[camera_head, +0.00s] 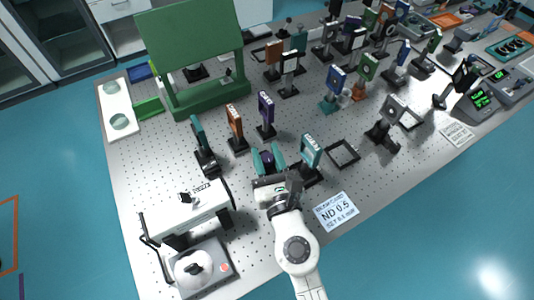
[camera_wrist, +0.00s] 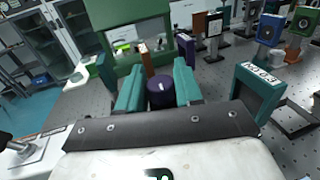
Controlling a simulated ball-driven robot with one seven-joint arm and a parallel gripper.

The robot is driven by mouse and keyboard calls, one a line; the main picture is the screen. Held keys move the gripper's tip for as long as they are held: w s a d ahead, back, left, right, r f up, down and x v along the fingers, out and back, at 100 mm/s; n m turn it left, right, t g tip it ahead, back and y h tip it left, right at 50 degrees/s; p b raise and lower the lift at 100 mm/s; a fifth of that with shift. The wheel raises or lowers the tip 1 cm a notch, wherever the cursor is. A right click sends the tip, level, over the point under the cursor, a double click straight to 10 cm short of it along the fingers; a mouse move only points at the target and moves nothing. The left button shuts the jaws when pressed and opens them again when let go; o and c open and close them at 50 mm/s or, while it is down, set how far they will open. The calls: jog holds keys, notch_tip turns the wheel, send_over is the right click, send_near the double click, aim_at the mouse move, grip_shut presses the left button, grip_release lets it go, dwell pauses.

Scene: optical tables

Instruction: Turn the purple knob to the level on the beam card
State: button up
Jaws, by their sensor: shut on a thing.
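The purple knob (camera_wrist: 160,92) stands between the two teal fingers of my gripper (camera_wrist: 159,88) in the wrist view. My gripper is shut on the knob, one finger on each side. In the head view the knob (camera_head: 266,158) shows as a small dark spot between the fingers of my gripper (camera_head: 268,160). A white mark shows on the knob's top, but I cannot read a level from it. The beam card (camera_head: 336,211) lies on the table to the right of my arm and reads "ND 0.5", with smaller text below.
A teal-framed holder (camera_head: 311,152) stands close to the right of my gripper, and it also shows in the wrist view (camera_wrist: 258,92). Purple (camera_head: 266,112) and orange (camera_head: 235,125) mounts stand behind. A white box device (camera_head: 190,212) is at left. An empty black frame (camera_head: 343,153) lies flat at right.

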jog(key=shift+r+m+t+h+p, duration=0.2)
jog(key=shift+m+t+h+p, duration=0.35)
jog(key=shift+m+h, duration=0.95)
jog(key=m+h, duration=0.1)
jog(key=h, duration=0.2)
jog(key=shift+a+h+p, duration=0.1)
jog(key=shift+h+p, duration=0.2)
jog(key=shift+p, duration=0.05)
jog(key=shift+m+g+h, duration=0.35)
jog(key=shift+m+h, duration=1.05)
jog(key=shift+h, duration=0.6)
jog(key=o, duration=0.9)
jog(key=shift+w+f, duration=0.1)
